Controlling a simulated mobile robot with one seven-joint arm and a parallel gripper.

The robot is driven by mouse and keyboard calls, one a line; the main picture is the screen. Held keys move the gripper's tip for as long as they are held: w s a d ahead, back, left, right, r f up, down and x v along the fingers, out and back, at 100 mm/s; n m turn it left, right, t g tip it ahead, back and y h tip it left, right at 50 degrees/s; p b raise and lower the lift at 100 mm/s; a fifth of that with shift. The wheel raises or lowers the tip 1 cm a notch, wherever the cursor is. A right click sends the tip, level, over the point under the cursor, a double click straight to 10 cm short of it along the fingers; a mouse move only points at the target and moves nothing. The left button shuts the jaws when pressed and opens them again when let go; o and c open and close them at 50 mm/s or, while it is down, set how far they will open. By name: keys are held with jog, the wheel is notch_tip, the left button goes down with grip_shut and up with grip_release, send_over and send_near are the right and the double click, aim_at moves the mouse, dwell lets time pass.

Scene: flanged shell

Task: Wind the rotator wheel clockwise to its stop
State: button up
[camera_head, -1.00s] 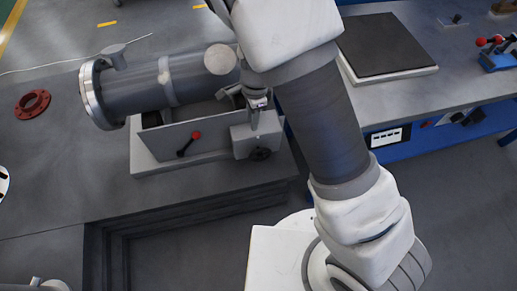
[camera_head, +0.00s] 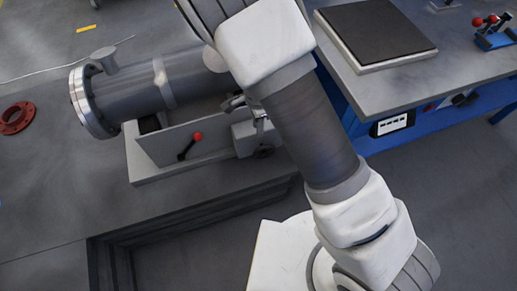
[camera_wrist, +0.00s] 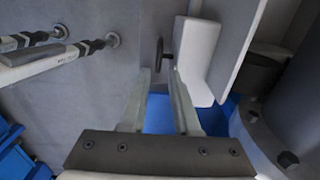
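The rotator wheel (camera_wrist: 160,53) is a dark handwheel, seen nearly edge-on in the wrist view. It sticks out from a light grey housing (camera_wrist: 196,58). In the head view the wheel (camera_head: 263,152) shows only as a dark bit low on the housing (camera_head: 243,140), partly covered by my arm. My gripper (camera_wrist: 158,75) is open, its two pale fingers pointing at the wheel. The wheel appears just beyond the fingertips, in line with the gap; I cannot tell whether they touch. In the head view my arm hides most of the gripper. The grey flanged shell (camera_head: 130,88) lies behind the housing.
A lever with a red knob (camera_head: 197,137) stands on the fixture's front plate, left of the housing. A red ring (camera_head: 17,117) lies at far left. A bench with a black pad (camera_head: 375,38) is at right. Rods (camera_wrist: 60,45) show left in the wrist view.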

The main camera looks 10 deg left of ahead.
aim_at(258, 149)
notch_tip(258, 149, down, 15)
jog(key=b, duration=0.4)
jog(key=shift+r, duration=0.1)
grip_shut()
